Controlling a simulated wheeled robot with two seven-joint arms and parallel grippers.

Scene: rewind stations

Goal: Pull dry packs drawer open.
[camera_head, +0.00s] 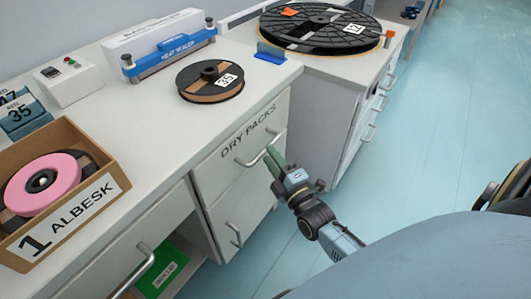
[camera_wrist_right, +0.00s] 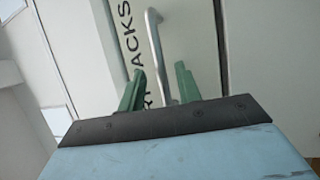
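The dry packs drawer (camera_head: 247,138) is a pale front lettered "DRY PACKS" in the cabinet under the counter. It appears closed, flush with the cabinet. Its silver bar handle (camera_head: 248,161) also shows in the right wrist view (camera_wrist_right: 155,45). My right gripper (camera_head: 273,160) is at the right end of this handle in the head view. In the right wrist view its two green fingers (camera_wrist_right: 160,90) stand apart with the handle between them, with gaps visible on both sides. My left gripper is out of view.
A lower drawer handle (camera_head: 234,235) is below. A black reel (camera_head: 210,80), a heat sealer (camera_head: 160,45) and a cardboard box (camera_head: 65,215) stand on the counter (camera_head: 150,130). A large reel (camera_head: 320,27) lies farther right. The floor (camera_head: 430,130) right of the cabinets is clear.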

